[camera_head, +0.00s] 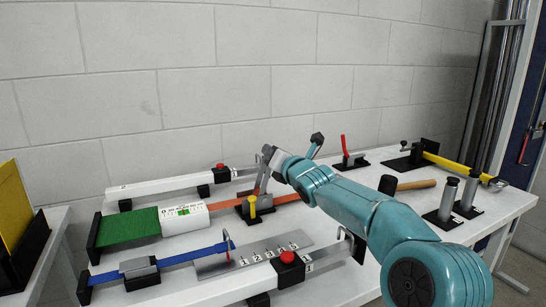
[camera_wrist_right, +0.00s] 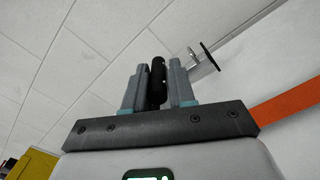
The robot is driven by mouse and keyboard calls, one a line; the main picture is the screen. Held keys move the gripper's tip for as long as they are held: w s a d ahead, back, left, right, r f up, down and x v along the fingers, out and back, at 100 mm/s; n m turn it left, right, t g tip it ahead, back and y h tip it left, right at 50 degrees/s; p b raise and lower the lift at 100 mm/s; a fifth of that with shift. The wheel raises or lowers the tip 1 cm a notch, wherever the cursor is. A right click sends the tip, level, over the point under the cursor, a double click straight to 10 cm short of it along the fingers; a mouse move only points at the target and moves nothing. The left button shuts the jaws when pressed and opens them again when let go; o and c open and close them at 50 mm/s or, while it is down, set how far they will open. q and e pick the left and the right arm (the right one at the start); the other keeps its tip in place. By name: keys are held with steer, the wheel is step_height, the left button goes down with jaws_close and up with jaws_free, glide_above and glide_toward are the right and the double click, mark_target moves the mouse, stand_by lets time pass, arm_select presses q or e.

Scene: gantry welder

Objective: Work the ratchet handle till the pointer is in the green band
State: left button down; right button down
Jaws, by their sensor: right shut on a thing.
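The ratchet (camera_head: 254,209) sits on a black base in the orange strap (camera_head: 285,198), with a small yellow lever at its front. My right gripper (camera_head: 268,160) is above it at the end of the teal arm. In the right wrist view its two fingers (camera_wrist_right: 158,80) are shut on the black handle grip (camera_wrist_right: 157,88). In the head view the grip is largely hidden by the gripper. A white tension gauge (camera_head: 183,217) with a small green band lies left of the ratchet, next to green webbing (camera_head: 128,226). Its pointer is too small to read. My left gripper is out of view.
White beams with red knobs (camera_head: 220,167) (camera_head: 287,257) lie behind and in front. A blue strap (camera_head: 190,255) and a steel plate (camera_head: 265,248) are in front. A red-handled clamp (camera_head: 346,152), a hammer (camera_head: 412,186), black-capped posts (camera_head: 449,193) and a yellow strap (camera_head: 452,165) are to the right.

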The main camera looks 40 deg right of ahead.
steer(key=shift+f, duration=0.1)
steer(key=c, duration=1.1)
jaws_free()
steer(key=shift+w+f, duration=0.1)
steer(key=shift+o, duration=0.2)
steer(key=b+v, duration=0.4)
steer(key=v, duration=1.2)
steer(key=shift+s, duration=0.25)
steer(key=shift+s, duration=0.1)
